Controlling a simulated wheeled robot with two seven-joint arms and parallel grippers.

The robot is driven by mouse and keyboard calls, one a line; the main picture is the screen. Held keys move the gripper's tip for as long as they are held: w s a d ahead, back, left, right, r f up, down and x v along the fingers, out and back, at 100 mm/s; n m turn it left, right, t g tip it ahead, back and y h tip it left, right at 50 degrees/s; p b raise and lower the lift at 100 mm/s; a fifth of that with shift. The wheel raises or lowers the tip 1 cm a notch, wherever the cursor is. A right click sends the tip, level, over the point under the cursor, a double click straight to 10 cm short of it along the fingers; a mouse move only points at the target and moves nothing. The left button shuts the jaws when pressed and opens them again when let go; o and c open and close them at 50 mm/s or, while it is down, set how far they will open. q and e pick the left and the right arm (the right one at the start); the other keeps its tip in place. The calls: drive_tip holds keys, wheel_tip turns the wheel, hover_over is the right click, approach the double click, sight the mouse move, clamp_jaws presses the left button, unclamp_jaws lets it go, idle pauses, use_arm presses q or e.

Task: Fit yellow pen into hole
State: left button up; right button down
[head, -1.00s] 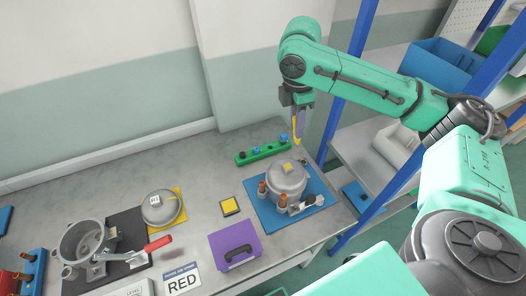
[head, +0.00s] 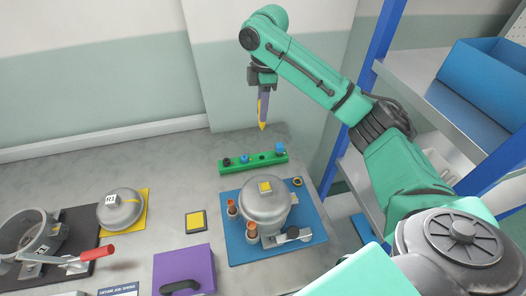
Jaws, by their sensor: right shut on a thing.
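My right gripper (head: 263,98) is shut on the yellow pen (head: 262,126), which points tip down. The pen hangs in the air above and behind the green block (head: 237,164), apart from it. The block stands at the back of the table and has a row of spots on top: some dark, some filled with blue pieces. A dark round spot (head: 262,157) between two blue pieces looks like an open hole. The pen's upper part is hidden between the fingers. My left gripper is not in view.
A silver compressor pot (head: 265,203) with copper-coloured fittings stands on a blue mat (head: 308,215) in front of the block. A silver dome (head: 120,207), a yellow-topped pad (head: 196,221) and a purple case (head: 184,268) lie to the left. Blue shelf posts (head: 375,85) rise at right.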

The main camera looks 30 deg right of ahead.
sight(260, 123)
drive_tip(key=f, duration=0.4)
drive_tip(key=f+p, duration=0.1)
drive_tip(key=shift+w+a+f, duration=0.2)
drive_tip(key=shift+a+f, duration=0.1)
drive_tip(key=shift+f, duration=0.1)
drive_tip(key=f, duration=0.2)
drive_tip(key=f+p, duration=0.1)
drive_tip(key=f, duration=0.2)
drive_tip(key=d+f, duration=0.1)
drive_tip(key=f, duration=0.2)
drive_tip(key=shift+f, duration=0.25)
drive_tip(key=shift+w+a+f, duration=0.1)
drive_tip(key=shift+a+f, duration=0.05)
drive_tip(key=shift+f, duration=0.3)
drive_tip(key=c, duration=0.8)
unclamp_jaws()
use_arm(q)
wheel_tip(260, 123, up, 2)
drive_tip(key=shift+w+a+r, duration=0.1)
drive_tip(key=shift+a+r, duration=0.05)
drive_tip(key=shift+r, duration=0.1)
use_arm(e)
drive_tip(key=shift+o, duration=0.2)
